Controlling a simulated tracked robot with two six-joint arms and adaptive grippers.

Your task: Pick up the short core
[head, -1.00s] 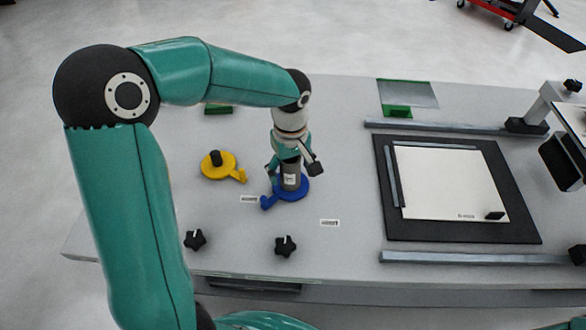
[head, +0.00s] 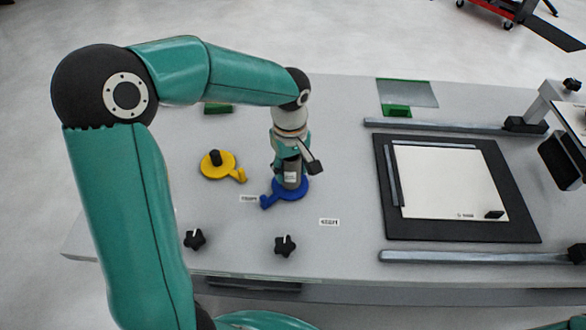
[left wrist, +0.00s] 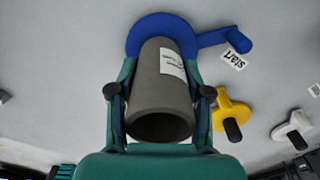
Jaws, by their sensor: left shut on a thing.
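The short core is a grey hollow cylinder (head: 291,175) with a white label. It stands upright on a round blue holder (head: 291,190) with a side arm. My left gripper (head: 289,165) is shut on the core from above. In the left wrist view the core (left wrist: 162,95) sits between the two fingers (left wrist: 160,95), its open end facing the camera and its far end at the blue holder (left wrist: 150,27). I cannot tell whether the core touches the holder's disc. My right gripper is not in view.
A yellow holder (head: 220,172) with a black peg stands left of the blue one. Two black star knobs (head: 286,245) lie toward the front edge. A black mat (head: 520,225) with a white sheet (head: 450,180) lies at right between metal rails (head: 440,257).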

